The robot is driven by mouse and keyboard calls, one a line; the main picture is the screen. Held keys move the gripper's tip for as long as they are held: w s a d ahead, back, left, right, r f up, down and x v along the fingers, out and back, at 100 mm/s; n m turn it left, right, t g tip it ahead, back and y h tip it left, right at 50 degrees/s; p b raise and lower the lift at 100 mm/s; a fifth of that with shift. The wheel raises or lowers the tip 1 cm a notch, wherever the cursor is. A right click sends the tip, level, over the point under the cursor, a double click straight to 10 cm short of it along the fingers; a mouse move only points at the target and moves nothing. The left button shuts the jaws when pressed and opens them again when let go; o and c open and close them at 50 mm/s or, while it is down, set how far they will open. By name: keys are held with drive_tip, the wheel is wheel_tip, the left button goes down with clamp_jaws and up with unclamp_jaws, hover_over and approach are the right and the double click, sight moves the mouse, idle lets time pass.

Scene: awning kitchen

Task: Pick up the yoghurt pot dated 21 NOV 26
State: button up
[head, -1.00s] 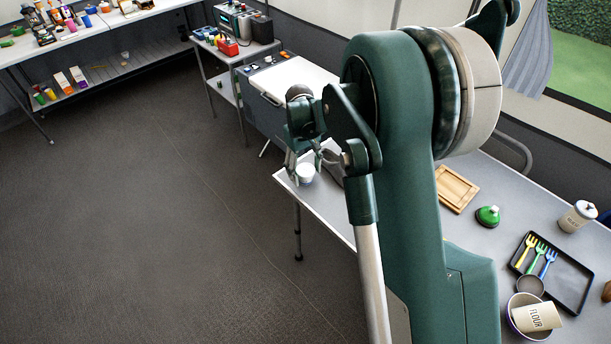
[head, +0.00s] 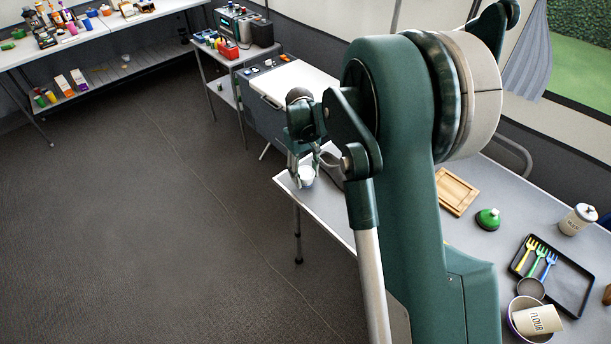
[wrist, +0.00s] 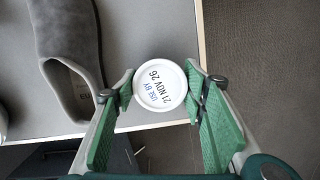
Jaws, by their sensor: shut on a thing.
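The yoghurt pot (wrist: 160,86) has a round white lid printed "USE BY 21 NOV 26" in the wrist view. It sits between the green pads of my gripper (wrist: 163,95), with a pad against each side. In the head view the pot (head: 307,174) shows small and white at the near left corner of the grey table (head: 400,205), with my gripper (head: 303,172) around it. I cannot tell whether the pot still touches the table.
A grey shoe (wrist: 68,50) stands left of the pot in the wrist view. The table edge and dark floor lie close on the right. A wooden board (head: 456,191), a green-topped item (head: 488,218) and a black tray (head: 560,280) are farther along the table.

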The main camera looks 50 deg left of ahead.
sight(306, 172)
wheel_tip(306, 172, up, 10)
drive_tip(key=shift+p, duration=1.05)
